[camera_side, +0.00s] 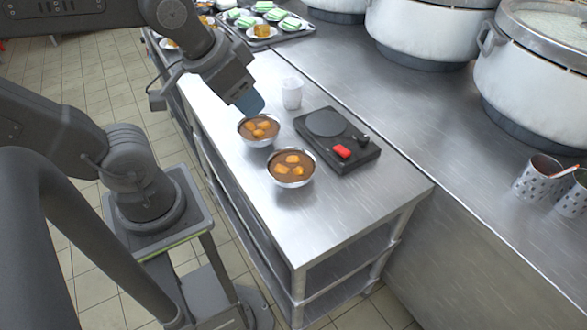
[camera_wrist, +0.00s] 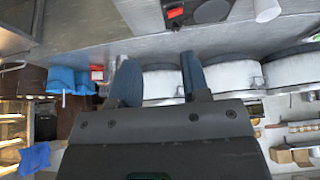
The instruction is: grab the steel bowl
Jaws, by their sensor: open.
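Two steel bowls stand on the steel table, both with brown sauce and orange chunks: a farther steel bowl (camera_side: 259,130) and a nearer steel bowl (camera_side: 291,168), to its right. My gripper (camera_side: 250,104) is just above and behind the farther bowl in the side view, with no contact clear. In the wrist view my gripper (camera_wrist: 159,78) shows two blue-grey fingers spread apart with nothing between them. Neither bowl shows in the wrist view.
A black burner-like device (camera_side: 338,138) with a red part sits right of the bowls. A white cup (camera_side: 292,93) stands close to my gripper. Trays of food (camera_side: 270,36) lie at the far end. Large white pots (camera_side: 530,85) line the back counter. The table's near end is clear.

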